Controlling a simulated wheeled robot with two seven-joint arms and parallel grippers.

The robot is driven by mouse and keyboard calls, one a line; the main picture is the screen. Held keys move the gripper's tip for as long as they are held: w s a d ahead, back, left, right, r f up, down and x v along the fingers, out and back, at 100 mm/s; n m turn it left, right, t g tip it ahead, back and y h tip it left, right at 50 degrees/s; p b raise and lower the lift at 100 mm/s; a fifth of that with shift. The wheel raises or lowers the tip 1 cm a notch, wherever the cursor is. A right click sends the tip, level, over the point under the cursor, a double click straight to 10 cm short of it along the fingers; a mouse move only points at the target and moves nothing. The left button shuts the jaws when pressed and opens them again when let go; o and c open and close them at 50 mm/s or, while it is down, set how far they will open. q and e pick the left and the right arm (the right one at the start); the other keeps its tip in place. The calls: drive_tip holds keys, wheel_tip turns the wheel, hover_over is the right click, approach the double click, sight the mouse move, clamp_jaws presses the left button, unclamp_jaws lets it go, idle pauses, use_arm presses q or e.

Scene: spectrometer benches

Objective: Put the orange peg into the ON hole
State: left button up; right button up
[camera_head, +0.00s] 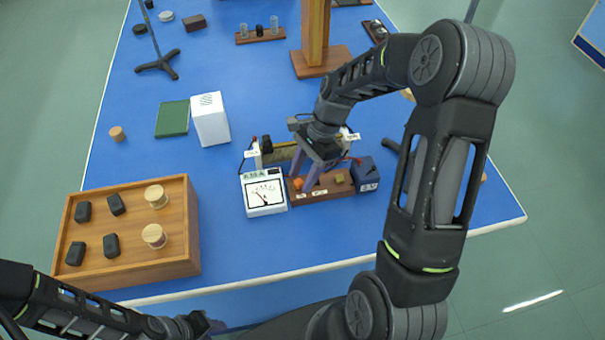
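The orange peg (298,183) shows as a small orange spot low on the brown wooden board (330,191), which has small white labels along its front edge. My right gripper (301,181) points down at the board's left part. Its two purple-grey fingers stand apart, with their tips at the peg. I cannot tell whether they touch it. The holes and the label wording are too small to make out, and the gripper hides part of the board. My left gripper (208,324) is low at the bottom edge, away from the board, its fingers unclear.
A white meter (264,194) stands just left of the board, and a dark blue box (365,174) just right. A wooden tray (190,250) with black blocks and round wooden pieces is at the left. A white box (210,120) and wooden post (315,35) stand behind.

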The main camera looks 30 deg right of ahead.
drive_tip(key=b+v, duration=0.1)
drive_tip(key=v, duration=0.7)
drive_tip(key=shift+f, duration=0.1)
idle(0.9)
